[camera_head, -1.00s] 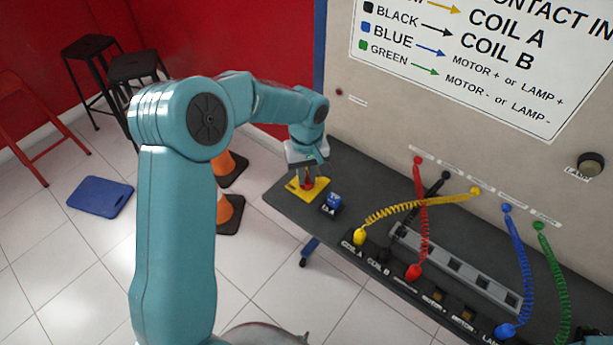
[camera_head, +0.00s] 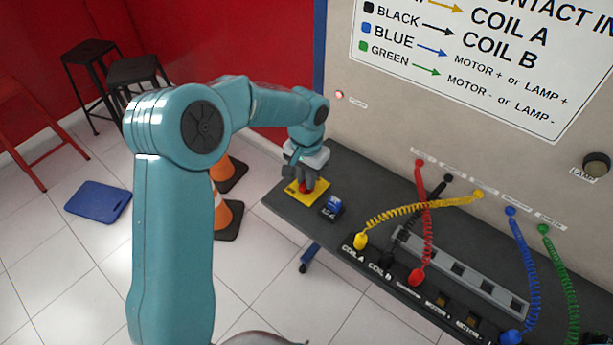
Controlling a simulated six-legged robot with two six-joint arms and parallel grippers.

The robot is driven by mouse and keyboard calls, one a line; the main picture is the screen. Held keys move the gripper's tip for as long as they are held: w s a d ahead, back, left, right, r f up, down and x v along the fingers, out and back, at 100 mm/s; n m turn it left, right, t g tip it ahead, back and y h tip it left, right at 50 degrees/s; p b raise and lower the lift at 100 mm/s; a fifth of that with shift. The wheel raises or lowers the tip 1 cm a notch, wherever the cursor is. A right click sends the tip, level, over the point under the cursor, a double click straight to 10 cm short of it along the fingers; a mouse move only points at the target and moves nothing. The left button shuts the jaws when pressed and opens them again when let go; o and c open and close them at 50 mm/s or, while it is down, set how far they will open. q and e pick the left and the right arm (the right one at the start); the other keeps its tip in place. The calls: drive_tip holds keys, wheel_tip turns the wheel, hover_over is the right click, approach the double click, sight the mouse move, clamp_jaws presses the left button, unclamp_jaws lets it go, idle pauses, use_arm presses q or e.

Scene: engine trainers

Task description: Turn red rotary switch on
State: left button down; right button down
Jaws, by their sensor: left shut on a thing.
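The red rotary switch (camera_head: 305,188) sits on a yellow plate (camera_head: 315,194) at the left end of the dark bench. My left gripper (camera_head: 303,181) points down over it and is shut on the switch's red knob, hiding most of it. A small red indicator light (camera_head: 339,95) on the panel above looks brightly lit. My right gripper is not in view.
A blue block (camera_head: 332,206) stands right beside the yellow plate. Yellow, red, black, blue and green coiled cables (camera_head: 420,212) run from the panel to the bench. A grey slotted rail (camera_head: 465,272) lies on the bench. Orange cones (camera_head: 228,212) stand on the floor to the left.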

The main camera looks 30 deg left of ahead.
use_arm(q)
drive_tip(key=shift+m, duration=0.6)
drive_tip(key=c, duration=1.1)
unclamp_jaws()
drive_tip(key=shift+r, duration=0.1)
wheel_tip(320, 180, up, 16)
drive_tip(key=shift+r, duration=0.1)
drive_tip(key=shift+s, duration=0.1)
